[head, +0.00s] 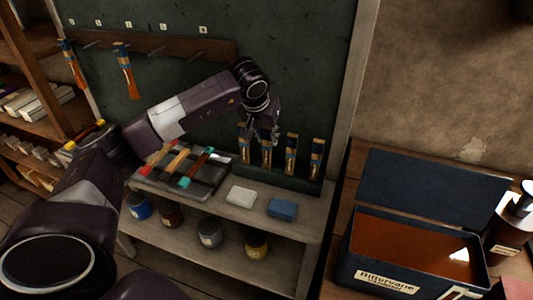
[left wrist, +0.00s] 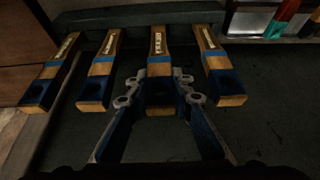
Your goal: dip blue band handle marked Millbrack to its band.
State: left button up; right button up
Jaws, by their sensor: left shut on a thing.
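Several wooden handles with blue bands stand in a row in a dark rack (head: 290,186). My left gripper (head: 270,132) is at the row and is shut on the second handle from the left (head: 266,157). In the left wrist view, the fingers of my left gripper (left wrist: 160,88) close on this handle's (left wrist: 157,45) blue-banded end. Its pale label is too small to read, so I cannot tell whether it says Millbrack. The handle is still among its neighbours in the rack. A dark open tank (head: 412,250) of orange-brown liquid stands at the right. My right gripper is out of view.
A dark lid (head: 430,187) stands up behind the tank. A dark bottle (head: 510,225) is right of it. A white block (head: 241,196) and blue block (head: 282,208) lie before the rack. Two handles hang on a peg rail (head: 165,45). Cans (head: 209,232) stand on the lower shelf.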

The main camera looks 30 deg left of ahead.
pick_arm(q)
jog(key=shift+r+p, duration=2.2)
jog(key=shift+r, duration=1.2)
